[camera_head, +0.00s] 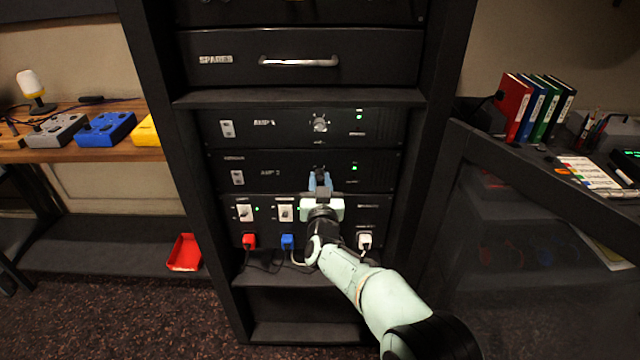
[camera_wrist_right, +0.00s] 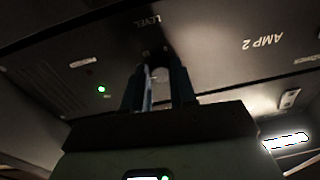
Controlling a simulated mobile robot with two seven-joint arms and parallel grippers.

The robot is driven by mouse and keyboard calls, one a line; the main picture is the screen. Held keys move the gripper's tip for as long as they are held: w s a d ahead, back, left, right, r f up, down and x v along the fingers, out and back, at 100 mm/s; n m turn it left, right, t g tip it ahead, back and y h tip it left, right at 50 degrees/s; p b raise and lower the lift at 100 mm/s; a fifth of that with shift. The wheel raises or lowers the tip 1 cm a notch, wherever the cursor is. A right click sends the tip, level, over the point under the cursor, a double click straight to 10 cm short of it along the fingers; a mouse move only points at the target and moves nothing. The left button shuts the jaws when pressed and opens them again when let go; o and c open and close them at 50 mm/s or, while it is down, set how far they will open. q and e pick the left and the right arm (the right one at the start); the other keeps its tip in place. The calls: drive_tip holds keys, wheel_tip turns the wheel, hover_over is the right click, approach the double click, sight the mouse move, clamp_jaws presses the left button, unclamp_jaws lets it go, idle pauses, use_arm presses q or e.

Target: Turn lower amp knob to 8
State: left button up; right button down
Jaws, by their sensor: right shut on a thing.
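The lower amp (camera_head: 270,172), labelled AMP 2, is a black rack panel with a green light at its right. The blue-grey fingers are shut on the knob. In the right wrist view, the picture is upside down, and the two fingers (camera_wrist_right: 160,82) stand on either side of the knob under the LEVEL label. The knob's pointer and scale cannot be read. My left gripper is out of view.
The upper amp (camera_head: 265,124) with its silver knob (camera_head: 320,123) is just above. The rack's side posts (camera_head: 180,170) bound the space. A drawer handle (camera_head: 300,61) is higher up.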

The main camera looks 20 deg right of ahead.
idle(0.4)
drive_tip(key=c, duration=0.9)
unclamp_jaws()
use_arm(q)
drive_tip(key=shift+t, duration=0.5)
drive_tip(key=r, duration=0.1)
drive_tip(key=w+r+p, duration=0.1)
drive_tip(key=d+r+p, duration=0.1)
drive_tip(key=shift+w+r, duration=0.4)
use_arm(e)
drive_tip(key=v, duration=1.3)
drive_tip(key=shift+s, duration=0.2)
drive_tip(key=shift+a+f, duration=0.1)
